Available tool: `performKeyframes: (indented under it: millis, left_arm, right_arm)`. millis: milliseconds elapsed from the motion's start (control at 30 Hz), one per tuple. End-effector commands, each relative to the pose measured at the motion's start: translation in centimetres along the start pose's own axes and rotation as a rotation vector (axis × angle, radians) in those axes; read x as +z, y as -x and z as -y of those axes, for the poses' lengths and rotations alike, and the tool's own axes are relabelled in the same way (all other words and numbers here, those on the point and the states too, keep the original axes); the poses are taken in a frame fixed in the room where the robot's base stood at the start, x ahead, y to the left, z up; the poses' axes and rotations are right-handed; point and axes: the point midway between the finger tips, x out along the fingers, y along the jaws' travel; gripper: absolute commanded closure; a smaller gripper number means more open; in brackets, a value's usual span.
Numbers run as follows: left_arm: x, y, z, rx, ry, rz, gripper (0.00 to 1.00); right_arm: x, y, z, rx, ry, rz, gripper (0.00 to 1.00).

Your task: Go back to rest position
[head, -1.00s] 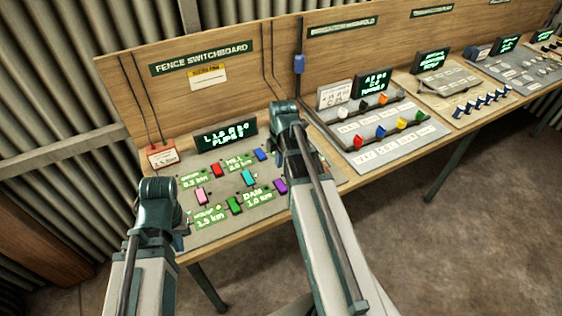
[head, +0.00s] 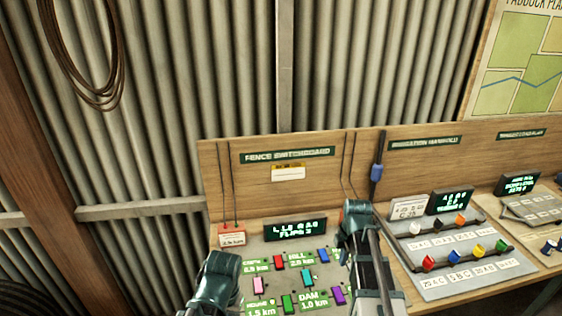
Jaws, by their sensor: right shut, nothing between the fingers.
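My right gripper (head: 347,254) is at the right edge of the fence switchboard panel (head: 258,252), shut and empty, and mostly hidden behind its own arm. My left arm (head: 216,282) comes up at the lower left, over the panel's left side. The jaws of my left gripper are too hidden to judge. The panel carries several coloured switches, among them a red one (head: 279,262), a pink one (head: 258,285), a green one (head: 287,304) and a purple one (head: 339,295). A lit display (head: 295,228) stands behind them.
A red-topped box (head: 231,235) stands at the panel's back left. The irrigation panel (head: 447,286) with several coloured knobs lies to the right. A wooden backboard (head: 215,175) and corrugated wall (head: 180,100) rise behind. A coiled cable (head: 90,60) hangs upper left.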

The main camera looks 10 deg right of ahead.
Motion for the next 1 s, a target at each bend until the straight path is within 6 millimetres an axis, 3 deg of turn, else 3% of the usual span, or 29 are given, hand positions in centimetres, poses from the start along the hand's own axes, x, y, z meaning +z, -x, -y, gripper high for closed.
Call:
performKeyframes:
  millis: [133, 267, 400, 600, 800, 1000]
  left_arm:
    - [0.0, -0.7, -0.1, 0.0, 0.0, 0.0, 1.0]
    - [-0.1, -1.5, -0.1, 0.0, 0.0, 0.0, 1.0]
    - [-0.1, -2.4, -0.2, 0.0, 0.0, 0.0, 1.0]
    - [-0.2, -3.5, -0.3, 0.0, 0.0, 0.0, 1.0]
    - [-0.2, -4.2, -0.4, 0.0, 0.001, 0.0, 1.0]
    - [-0.3, -4.4, -0.4, 0.0, 0.001, 0.0, 1.0]
  right_arm:
    - [-3.4, -0.6, 1.1, -0.018, -0.101, 0.001, 1.0]
    - [-8.7, -1.3, 3.2, -0.048, -0.297, 0.016, 1.0]
    - [-14.1, -1.8, 6.1, -0.075, -0.535, 0.048, 1.0]
    - [-20.2, -2.4, 10.8, -0.085, -0.864, 0.112, 1.0]
    - [-23.6, -2.6, 14.2, -0.07, -1.104, 0.162, 1.0]
    - [-24.7, -2.6, 15.5, -0.058, -1.206, 0.183, 1.0]
